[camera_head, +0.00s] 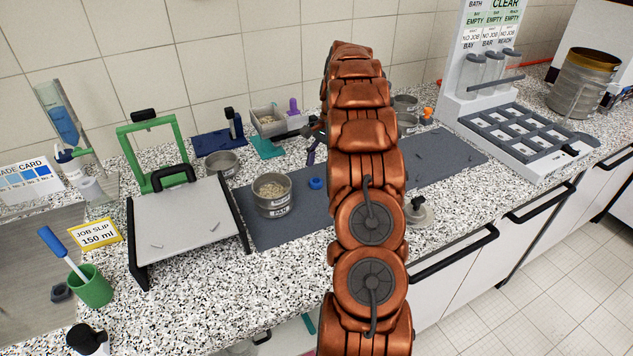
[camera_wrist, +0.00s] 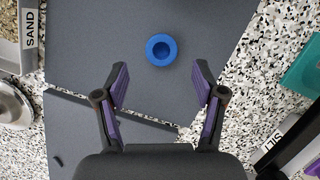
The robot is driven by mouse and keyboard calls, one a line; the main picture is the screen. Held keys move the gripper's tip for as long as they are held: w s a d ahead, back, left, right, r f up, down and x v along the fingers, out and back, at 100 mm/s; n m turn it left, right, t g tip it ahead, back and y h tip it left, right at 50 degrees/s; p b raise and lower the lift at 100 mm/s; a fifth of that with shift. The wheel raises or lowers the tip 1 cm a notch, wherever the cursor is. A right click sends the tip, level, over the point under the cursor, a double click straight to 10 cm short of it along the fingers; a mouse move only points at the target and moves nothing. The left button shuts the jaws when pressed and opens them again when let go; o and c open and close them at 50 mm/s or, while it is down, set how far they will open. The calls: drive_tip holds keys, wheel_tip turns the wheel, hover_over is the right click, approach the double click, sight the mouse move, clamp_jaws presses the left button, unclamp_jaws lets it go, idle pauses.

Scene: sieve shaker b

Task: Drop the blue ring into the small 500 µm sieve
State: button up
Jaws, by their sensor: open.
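The blue ring (camera_head: 316,183) lies flat on the dark grey mat (camera_head: 290,223), just right of a metal sieve holding grains (camera_head: 272,195). In the wrist view the ring (camera_wrist: 161,50) sits just beyond my open fingertips (camera_wrist: 161,80), centred between them and not touching. In the head view my gripper (camera_head: 311,143) shows partly behind my arm, with purple finger pads, empty. Small metal sieves stand at the left (camera_head: 222,164) and behind my arm (camera_head: 406,103). I cannot read which is the 500 µm one.
A tray labelled SAND (camera_wrist: 30,30) and a metal rim (camera_wrist: 12,105) lie left in the wrist view. A SILT label (camera_wrist: 277,140) and a teal piece (camera_wrist: 303,68) are at the right. A grey platform (camera_head: 188,220) stands left of the mat.

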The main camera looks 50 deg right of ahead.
sight(316, 180)
drive_tip(key=x, duration=0.1)
drive_tip(key=p+x, duration=0.1)
drive_tip(key=shift+a+f, duration=0.2)
drive_tip(key=shift+a, duration=0.15)
drive_tip(key=shift+a+f, duration=0.1)
drive_tip(key=shift+f, duration=0.55)
drive_tip(key=shift+c, duration=0.3)
drive_tip(key=c, duration=0.9)
drive_tip(key=shift+c, duration=0.2)
